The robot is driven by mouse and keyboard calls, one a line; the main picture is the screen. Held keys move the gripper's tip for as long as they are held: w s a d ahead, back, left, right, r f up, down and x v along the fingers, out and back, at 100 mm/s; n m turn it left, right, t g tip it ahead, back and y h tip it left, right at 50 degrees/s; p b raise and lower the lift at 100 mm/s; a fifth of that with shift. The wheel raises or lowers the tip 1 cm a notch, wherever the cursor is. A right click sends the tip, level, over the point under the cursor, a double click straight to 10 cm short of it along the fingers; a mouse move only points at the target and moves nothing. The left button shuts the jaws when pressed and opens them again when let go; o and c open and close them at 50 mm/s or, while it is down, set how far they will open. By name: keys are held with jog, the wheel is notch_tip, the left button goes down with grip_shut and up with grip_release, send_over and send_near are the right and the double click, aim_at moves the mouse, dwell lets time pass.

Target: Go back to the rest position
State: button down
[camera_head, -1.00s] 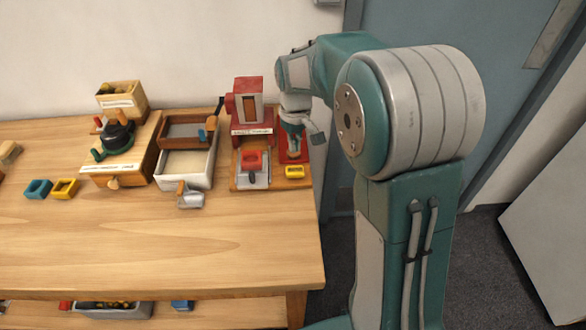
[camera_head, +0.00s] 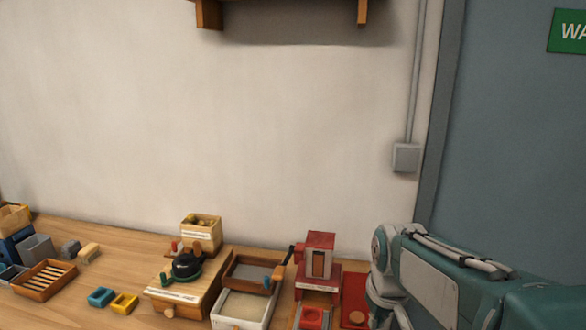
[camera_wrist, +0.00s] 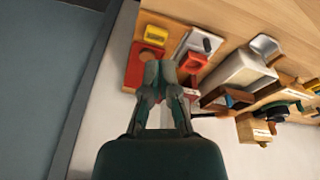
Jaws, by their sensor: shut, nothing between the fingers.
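My gripper (camera_wrist: 161,75) shows in the wrist view with its two fingers together and nothing between them. It is above the right end of the wooden table, over the edge of a red board (camera_wrist: 134,68) with a round tan spot. In the head view only my arm shows at the lower right, and the gripper itself is out of the picture. A red press-like device (camera_head: 319,262) stands just left of my arm.
A wall shelf (camera_head: 290,8) hangs above. A blue door (camera_head: 510,140) is at right.

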jog(key=s+r+m+t, duration=0.2)
jog(key=s+t, duration=0.1)
jog(key=s, duration=1.2)
jog(key=shift+s, duration=0.15)
